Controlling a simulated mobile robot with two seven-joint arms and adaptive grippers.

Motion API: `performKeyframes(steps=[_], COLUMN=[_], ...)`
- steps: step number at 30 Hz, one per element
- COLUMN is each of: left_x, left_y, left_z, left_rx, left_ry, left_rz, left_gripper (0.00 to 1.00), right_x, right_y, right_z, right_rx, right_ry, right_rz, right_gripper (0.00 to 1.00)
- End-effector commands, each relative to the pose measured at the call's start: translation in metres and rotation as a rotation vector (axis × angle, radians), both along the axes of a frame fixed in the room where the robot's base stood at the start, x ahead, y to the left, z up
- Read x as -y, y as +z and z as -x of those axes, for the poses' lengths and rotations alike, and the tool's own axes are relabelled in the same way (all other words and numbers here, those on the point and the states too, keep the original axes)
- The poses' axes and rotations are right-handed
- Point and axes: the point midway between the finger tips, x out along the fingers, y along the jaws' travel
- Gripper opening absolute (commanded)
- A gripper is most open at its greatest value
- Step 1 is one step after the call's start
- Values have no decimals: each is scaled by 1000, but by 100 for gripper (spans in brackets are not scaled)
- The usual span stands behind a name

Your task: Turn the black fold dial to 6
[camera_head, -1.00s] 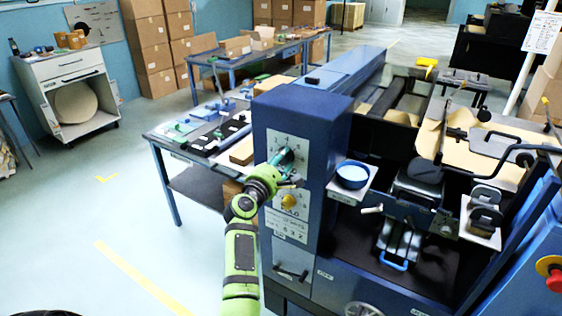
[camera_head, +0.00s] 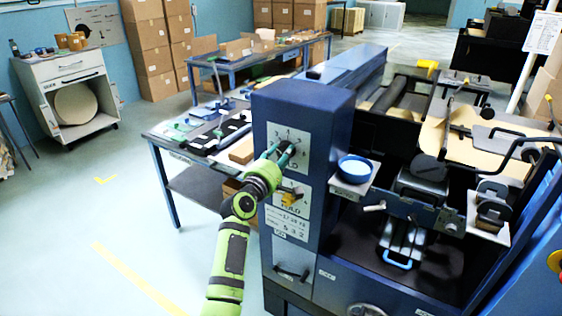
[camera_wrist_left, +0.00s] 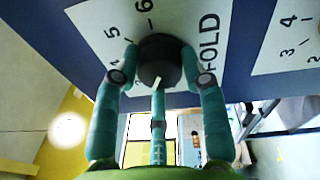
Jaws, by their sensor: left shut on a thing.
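The black fold dial (camera_wrist_left: 160,58) sits on a white plate printed with numbers and the word FOLD. In the wrist view, 5 and 6 show above and left of it. A short white mark shows at the dial's lower edge; I cannot tell which number it points to. My left gripper (camera_wrist_left: 160,72) is shut on the dial, with a teal finger at each side and a third below. In the head view the left gripper (camera_head: 282,151) reaches the front panel of the blue machine (camera_head: 335,110), and the dark dial (camera_head: 291,147) shows between its fingers. My right gripper is out of view.
A yellow knob (camera_head: 290,199) on a second numbered plate is just below the gripper. A blue bowl (camera_head: 355,168) stands on a small shelf right of the panel. A worktable (camera_head: 175,150) with tools stands behind left. The floor at left is clear.

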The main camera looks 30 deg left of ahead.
Motion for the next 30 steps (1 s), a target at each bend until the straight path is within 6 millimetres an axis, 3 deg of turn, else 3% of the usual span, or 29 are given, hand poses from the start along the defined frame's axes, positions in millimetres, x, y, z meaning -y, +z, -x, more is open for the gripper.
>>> performKeyframes(steps=[12,30], left_x=[-1,-3], left_y=[-3,-4], left_z=[0,0], left_rx=[2,1], left_ry=[0,-1], left_rz=[-401,-971], left_gripper=[10,10], right_x=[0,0], right_y=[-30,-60], right_z=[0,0], right_rx=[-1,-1], right_ry=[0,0], right_rz=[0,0], right_gripper=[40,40])
